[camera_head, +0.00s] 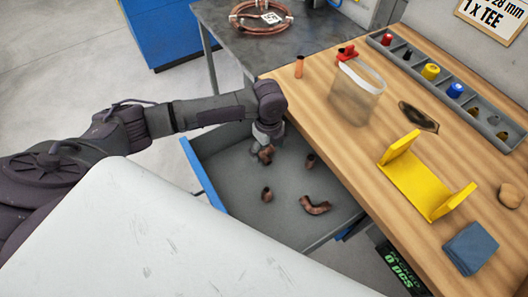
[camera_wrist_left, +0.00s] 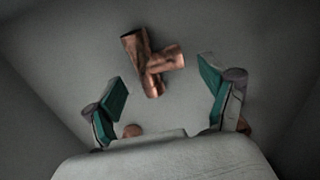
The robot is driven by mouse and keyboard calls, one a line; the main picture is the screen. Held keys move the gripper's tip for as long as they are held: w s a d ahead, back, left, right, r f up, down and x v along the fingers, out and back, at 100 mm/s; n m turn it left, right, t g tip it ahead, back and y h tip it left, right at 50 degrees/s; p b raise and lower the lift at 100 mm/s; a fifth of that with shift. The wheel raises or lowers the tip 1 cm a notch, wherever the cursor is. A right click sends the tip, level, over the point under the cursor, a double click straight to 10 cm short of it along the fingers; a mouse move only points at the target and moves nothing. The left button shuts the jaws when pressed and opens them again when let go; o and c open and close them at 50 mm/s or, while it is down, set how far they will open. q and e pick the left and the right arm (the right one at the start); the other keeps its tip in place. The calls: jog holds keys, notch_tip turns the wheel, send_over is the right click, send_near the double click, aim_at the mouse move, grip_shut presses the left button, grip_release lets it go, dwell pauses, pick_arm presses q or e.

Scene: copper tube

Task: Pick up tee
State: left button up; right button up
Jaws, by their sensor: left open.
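The copper tee (camera_wrist_left: 150,66) lies on the drawer floor, in the left wrist view just beyond and between my fingertips. In the head view the tee (camera_head: 266,154) shows partly, beside the fingers. My left gripper (camera_head: 262,143) reaches down into the open drawer. In the left wrist view the left gripper (camera_wrist_left: 168,92) is open, with its two green-padded fingers apart and nothing between them. I cannot tell from these views how high the fingertips are above the tee. My right gripper is not in view.
The grey drawer (camera_head: 235,185) also holds a curved copper elbow (camera_head: 315,206) and short copper fittings (camera_head: 310,161) and (camera_head: 267,195). The wooden bench (camera_head: 345,150) borders it on the right, with a yellow bracket (camera_head: 415,182) and a clear container (camera_head: 357,92) on top.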

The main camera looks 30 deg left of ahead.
pick_arm(q)
jog(key=shift+f, duration=0.6)
jog(key=c, duration=1.3)
jog(key=shift+o, duration=0.2)
jog(key=shift+r, duration=0.15)
